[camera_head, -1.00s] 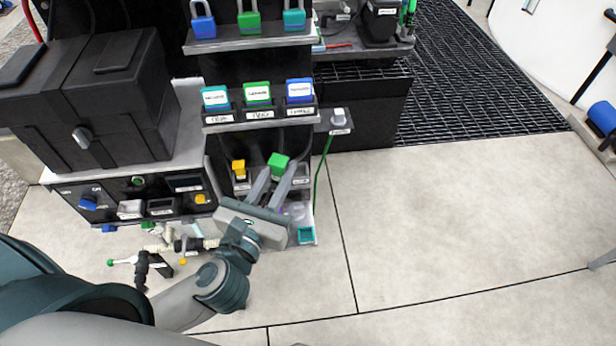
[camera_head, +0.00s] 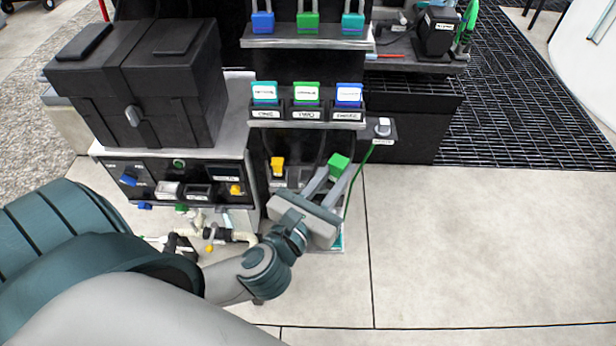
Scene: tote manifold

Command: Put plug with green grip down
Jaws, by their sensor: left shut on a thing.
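The plug with the green grip (camera_head: 339,165) shows as a green block between the fingertips of my left gripper (camera_head: 329,178). The gripper is shut on it and holds it in front of the lower part of the dark rack, below the labelled shelf. A green cord (camera_head: 358,178) runs down from a grey fitting (camera_head: 383,127) on the rack's right side, close to the gripper. The gripper body and fingers hide most of the low shelf behind. Whether the plug touches a surface there I cannot tell. My right gripper is not in view.
A yellow-gripped piece (camera_head: 277,166) stands left of the plug. Above are a shelf of labelled blocks (camera_head: 306,93) and a shelf of padlocks (camera_head: 308,22). A black box (camera_head: 140,75) stands on the panel at left. Pipe fittings (camera_head: 205,232) lie low at left. Floor at right is clear.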

